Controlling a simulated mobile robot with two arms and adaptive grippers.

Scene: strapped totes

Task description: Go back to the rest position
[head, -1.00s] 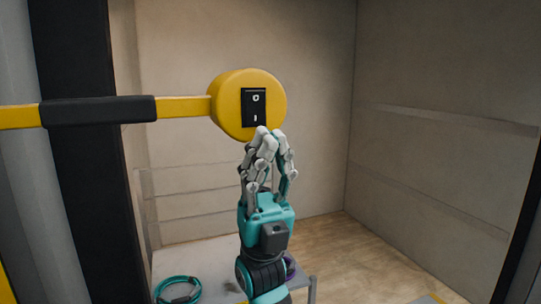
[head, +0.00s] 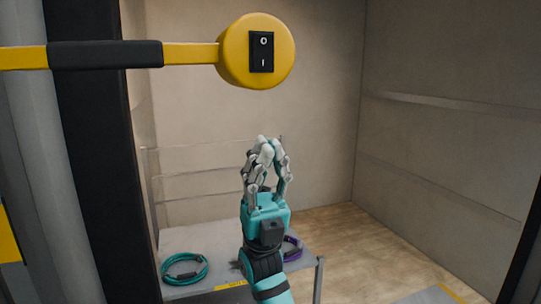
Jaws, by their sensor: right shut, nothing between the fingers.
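My right gripper (head: 266,150) is shut and empty, pointing up in the middle of the head view. It is below a yellow round switch housing (head: 235,50) and apart from it. The housing carries a black rocker switch (head: 262,52) marked O and I. My left gripper is not in view.
Below, a grey table (head: 205,240) holds a coiled teal strap (head: 185,269) and a purple strap (head: 292,248), partly hidden by my arm. Wooden floor lies open at right.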

